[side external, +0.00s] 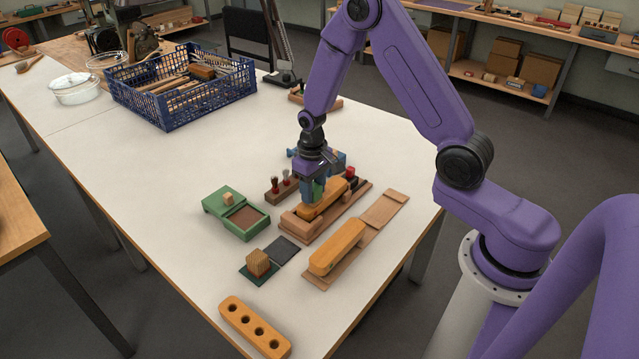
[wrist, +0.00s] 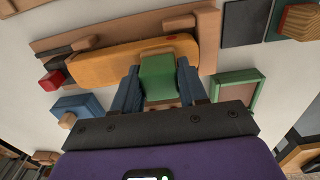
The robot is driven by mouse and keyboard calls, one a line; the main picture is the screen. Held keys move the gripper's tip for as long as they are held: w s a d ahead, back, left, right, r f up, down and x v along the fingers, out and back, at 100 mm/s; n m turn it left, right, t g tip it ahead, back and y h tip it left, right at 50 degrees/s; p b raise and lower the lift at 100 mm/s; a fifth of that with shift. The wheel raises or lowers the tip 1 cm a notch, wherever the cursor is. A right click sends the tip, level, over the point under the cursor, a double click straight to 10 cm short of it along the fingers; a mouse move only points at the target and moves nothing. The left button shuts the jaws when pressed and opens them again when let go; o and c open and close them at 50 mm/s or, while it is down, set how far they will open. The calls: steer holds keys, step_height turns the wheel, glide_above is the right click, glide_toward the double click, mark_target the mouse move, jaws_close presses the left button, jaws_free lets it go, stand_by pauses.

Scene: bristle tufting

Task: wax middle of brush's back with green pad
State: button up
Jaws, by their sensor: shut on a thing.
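The brush (side external: 335,195) is a long orange-yellow wooden block lying in a wooden cradle (side external: 296,228). In the wrist view the brush (wrist: 105,64) runs across the upper left, with its rounded right end past the pad. My gripper (side external: 314,191) is shut on the green pad (wrist: 158,76), which sits between its blue fingers. The pad is at the brush's back, around its middle in the side view. It hides part of the brush, and I cannot tell whether it touches the wood.
A green box with a brown-filled tray (side external: 246,216) stands left. A wooden cube (side external: 258,263) and dark mat (side external: 284,249) lie in front. Another orange block (side external: 337,246) lies on a board at right. A block with several holes (side external: 255,327) is nearest. A blue crate (side external: 180,100) stands behind.

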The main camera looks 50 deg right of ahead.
steer(key=shift+a, duration=0.85)
steer(key=shift+d, duration=5.55)
step_height(320, 180, up, 8)
steer(key=shift+a, duration=0.2)
